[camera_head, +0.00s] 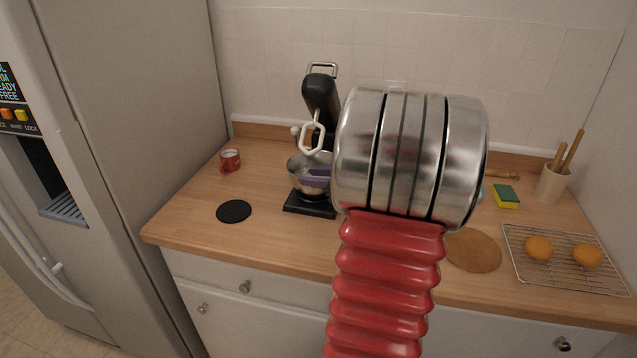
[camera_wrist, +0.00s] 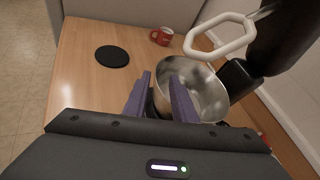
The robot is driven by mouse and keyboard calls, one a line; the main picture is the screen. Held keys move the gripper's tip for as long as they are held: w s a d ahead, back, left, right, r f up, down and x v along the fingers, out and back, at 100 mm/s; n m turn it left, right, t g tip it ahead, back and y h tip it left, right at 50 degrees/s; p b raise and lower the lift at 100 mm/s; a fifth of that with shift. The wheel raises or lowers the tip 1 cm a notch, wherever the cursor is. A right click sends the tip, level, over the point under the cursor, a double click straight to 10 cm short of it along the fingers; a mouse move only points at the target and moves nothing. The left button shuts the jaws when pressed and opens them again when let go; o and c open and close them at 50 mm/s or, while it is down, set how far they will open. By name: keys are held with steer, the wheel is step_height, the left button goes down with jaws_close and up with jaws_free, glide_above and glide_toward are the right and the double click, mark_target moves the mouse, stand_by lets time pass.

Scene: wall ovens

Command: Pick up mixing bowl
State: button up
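The shiny metal mixing bowl (camera_head: 298,168) sits on the black stand mixer's base, below its raised head with the white beater. In the wrist view the bowl (camera_wrist: 207,92) shows its open top and inner wall. My gripper (camera_wrist: 160,76) has two purple fingers with a gap between them. They reach the near rim of the bowl, the right finger overlapping the bowl's inside and the left finger outside it. I cannot tell whether either touches.
The stand mixer's head (camera_head: 321,98) tilts up above the bowl. A red mug (camera_head: 230,161) and a black round coaster (camera_head: 234,211) lie to the left on the counter (camera_head: 180,217). A wooden board (camera_head: 474,251), a sponge (camera_head: 506,197) and a wire rack (camera_head: 562,272) are to the right.

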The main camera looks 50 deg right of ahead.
steer(key=shift+f+x, duration=0.1)
steer(key=shift+x, duration=1.2)
steer(key=shift+f+x, duration=0.15)
steer(key=shift+x, duration=1.15)
steer(key=shift+s+a, duration=0.1)
steer(key=shift+c, duration=0.2)
jaws_close()
steer(key=shift+f, duration=0.15)
